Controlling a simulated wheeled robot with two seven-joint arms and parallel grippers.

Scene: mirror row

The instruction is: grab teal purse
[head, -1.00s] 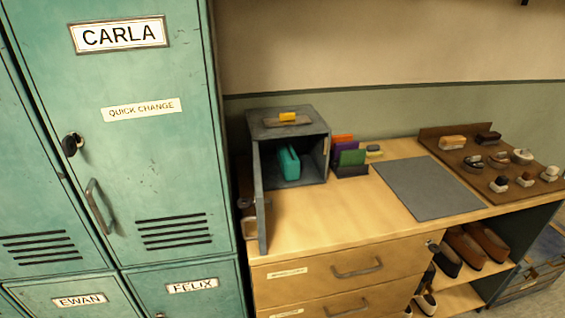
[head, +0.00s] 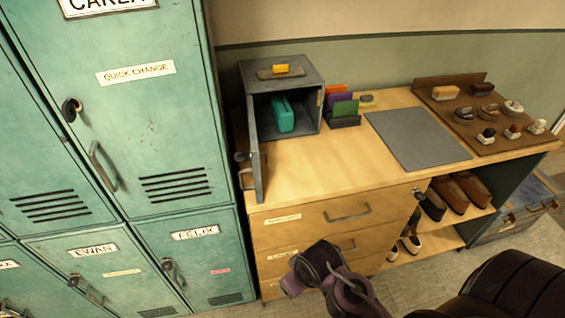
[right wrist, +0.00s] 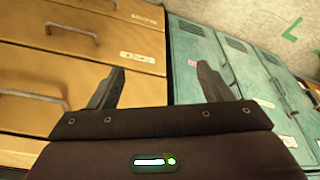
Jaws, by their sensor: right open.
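The teal purse (head: 283,115) stands inside a small grey box (head: 312,75) on the wooden counter, in the head view. The box's door (head: 257,150) is swung open toward the front. In the head view my right arm reaches up from the bottom, below the counter top and in front of the drawers, well short of the purse. In the right wrist view my right gripper (right wrist: 158,88) is open, with nothing between its fingers, facing the drawers and lockers. The purse is not in the right wrist view. My left gripper is not in view.
Teal lockers (head: 150,130) stand left of the counter (head: 330,165). A holder with coloured cards (head: 342,108) is right of the box, then a grey mat (head: 418,138) and a brown board (head: 480,115) with several small items. Drawers (head: 345,212) and shoes are below.

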